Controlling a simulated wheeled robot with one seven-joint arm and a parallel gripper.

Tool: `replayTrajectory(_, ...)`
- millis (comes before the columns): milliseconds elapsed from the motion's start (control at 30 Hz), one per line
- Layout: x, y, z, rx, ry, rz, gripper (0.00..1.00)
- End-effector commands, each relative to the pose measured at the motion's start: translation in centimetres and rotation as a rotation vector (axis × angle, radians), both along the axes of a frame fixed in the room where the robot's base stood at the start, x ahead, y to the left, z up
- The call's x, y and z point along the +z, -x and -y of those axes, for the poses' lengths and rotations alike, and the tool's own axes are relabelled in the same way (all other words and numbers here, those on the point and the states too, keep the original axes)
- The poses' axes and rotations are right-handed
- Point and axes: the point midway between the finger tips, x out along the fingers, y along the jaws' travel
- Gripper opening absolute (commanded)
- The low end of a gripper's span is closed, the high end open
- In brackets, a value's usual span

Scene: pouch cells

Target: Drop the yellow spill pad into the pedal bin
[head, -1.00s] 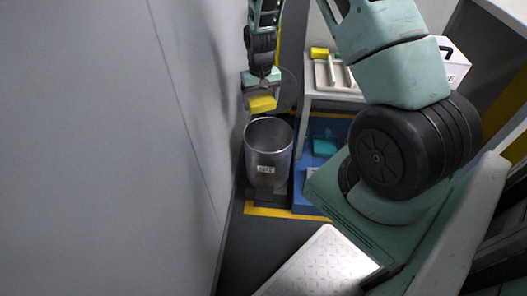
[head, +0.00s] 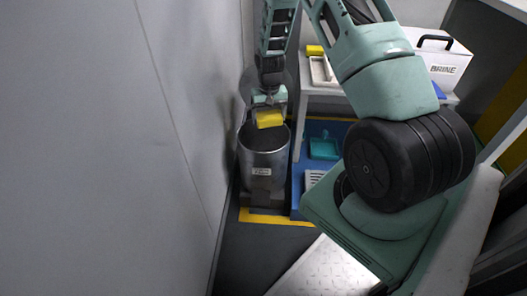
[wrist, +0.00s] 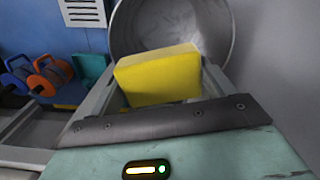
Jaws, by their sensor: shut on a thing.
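The yellow spill pad (head: 269,118) is held between the fingers of my gripper (head: 269,105), which is shut on it. In the wrist view the pad (wrist: 160,76) sits tilted between the two fingers. The grey metal pedal bin (head: 263,165) stands upright by the wall, with a label on its front. The pad is over the bin's open mouth, at about the far part of the rim in the head view. In the wrist view the bin's round mouth (wrist: 222,40) shows beyond the pad. The bin's inside is partly hidden by the pad.
A shelf stands right of the bin, with another yellow item (head: 314,50), a white tray (head: 319,72) and a white box marked BRINE (head: 440,58). A teal dustpan-like item (head: 324,147) lies on the blue floor area. The grey wall (head: 190,120) is close on the left.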

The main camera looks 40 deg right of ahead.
Motion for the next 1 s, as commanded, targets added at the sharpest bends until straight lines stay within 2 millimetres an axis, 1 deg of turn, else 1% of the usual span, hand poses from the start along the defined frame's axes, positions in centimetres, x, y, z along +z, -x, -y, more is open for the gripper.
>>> replayTrajectory(33, -0.4, 0.0, 0.0, 0.0, 0.001, 0.001, 0.63)
replayTrajectory(300, -0.3, 0.0, 0.0, 0.0, 0.001, 0.001, 0.63)
replayTrajectory(333, -0.3, 0.0, 0.0, 0.0, 0.001, 0.001, 0.89)
replayTrajectory(367, -0.3, 0.0, 0.0, 0.0, 0.001, 0.001, 0.98)
replayTrajectory(400, -0.3, 0.0, 0.0, 0.0, 0.001, 0.001, 1.0)
replayTrajectory(633, -0.2, 0.0, 0.0, 0.0, 0.001, 0.001, 1.0)
replayTrajectory(733, 0.6, -0.1, 0.0, 0.0, 0.001, 0.002, 1.0)
replayTrajectory(867, 2.7, -0.1, 0.0, 0.0, 0.001, 0.003, 1.0)
replayTrajectory(1000, 6.1, -0.1, 0.0, 0.0, 0.002, 0.005, 1.0)
